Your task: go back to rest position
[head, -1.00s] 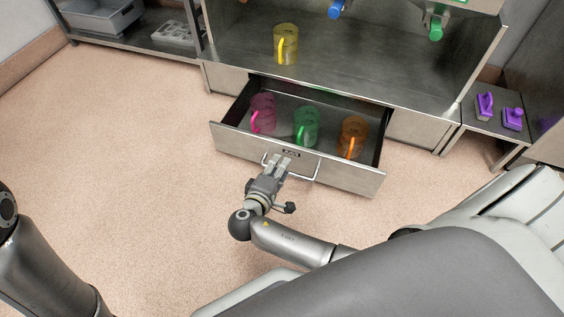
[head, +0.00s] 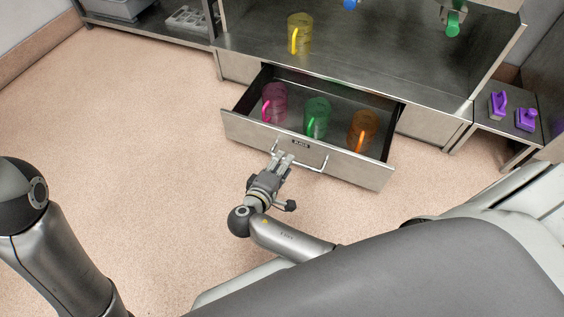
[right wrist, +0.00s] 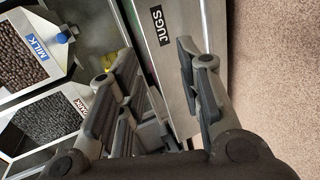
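My right gripper (head: 284,158) is in front of the open drawer (head: 330,163), by the left part of its bar handle (head: 318,167). In the right wrist view its fingers (right wrist: 155,85) are spread with a gap between them, and nothing shows held. The drawer front with its JUGS label (right wrist: 167,30) is close beyond the fingers. Whether a finger still touches the handle cannot be told. My left arm (head: 60,250) shows at the lower left of the head view; its gripper is out of view.
The drawer holds a pink jug (head: 275,103), a green jug (head: 317,118) and an orange jug (head: 363,131). A yellow jug (head: 300,33) stands on the steel counter (head: 370,60) above. Purple tools (head: 526,119) lie on a side table at right. Floor at left is clear.

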